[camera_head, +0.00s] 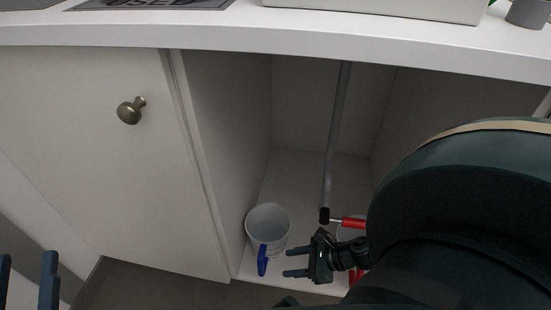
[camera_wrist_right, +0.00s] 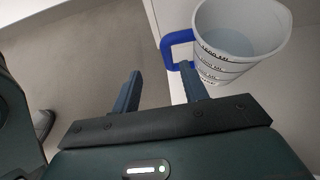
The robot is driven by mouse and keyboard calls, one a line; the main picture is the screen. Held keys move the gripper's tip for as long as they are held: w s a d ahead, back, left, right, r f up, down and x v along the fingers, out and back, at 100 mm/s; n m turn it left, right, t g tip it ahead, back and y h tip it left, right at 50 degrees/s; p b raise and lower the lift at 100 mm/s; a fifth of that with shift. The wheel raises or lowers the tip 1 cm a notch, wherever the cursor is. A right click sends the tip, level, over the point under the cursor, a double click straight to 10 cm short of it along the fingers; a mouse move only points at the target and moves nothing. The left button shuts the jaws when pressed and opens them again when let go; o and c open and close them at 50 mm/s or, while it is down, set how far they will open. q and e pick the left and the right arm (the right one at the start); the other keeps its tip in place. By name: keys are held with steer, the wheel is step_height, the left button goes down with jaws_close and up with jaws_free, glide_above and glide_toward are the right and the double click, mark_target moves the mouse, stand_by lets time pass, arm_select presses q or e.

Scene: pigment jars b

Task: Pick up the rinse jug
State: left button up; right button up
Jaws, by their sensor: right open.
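The rinse jug (camera_head: 268,221) is a pale measuring jug with a blue handle (camera_head: 262,260). It stands upright on the floor of the open cabinet, near its front edge, with the handle toward the front. In the right wrist view the jug (camera_wrist_right: 235,40) shows printed scale marks and some pale liquid inside. My right gripper (camera_head: 288,263) is open and empty just right of the handle. In the right wrist view the handle (camera_wrist_right: 178,40) is just beyond the fingertips, close to the right finger. My left gripper (camera_head: 27,275) is open at the lower left, far from the jug.
A grey pipe (camera_head: 338,140) comes down inside the cabinet. A red-handled thing (camera_head: 353,223) is beside my right wrist, partly hidden by my arm. A closed door with a knob (camera_head: 130,111) is to the left. The white countertop (camera_head: 200,32) overhangs the opening.

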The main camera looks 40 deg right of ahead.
steer(key=b+x, duration=0.1)
steer(key=x, duration=0.3)
steer(key=d+f+b+x, duration=0.1)
steer(key=b+x, duration=0.1)
steer(key=x, duration=0.1)
steer(key=f+b+x, duration=0.1)
steer(key=b+x, duration=0.1)
steer(key=x, duration=0.2)
steer(key=shift+d+f, duration=0.15)
steer(key=shift+f, duration=0.1)
arm_select(q)
steer(key=r+m+h, duration=0.1)
steer(key=m+h, duration=0.1)
steer(key=s+r+m+h, duration=0.1)
steer(key=r+h, duration=0.1)
steer(key=s+d+r+m+h, duration=0.1)
steer(key=r+m+h, duration=0.1)
steer(key=shift+s+m+h, duration=0.2)
steer(key=shift+m+h, duration=0.1)
steer(key=shift+h, duration=0.1)
arm_select(e)
jaws_close()
steer(key=shift+r, duration=0.15)
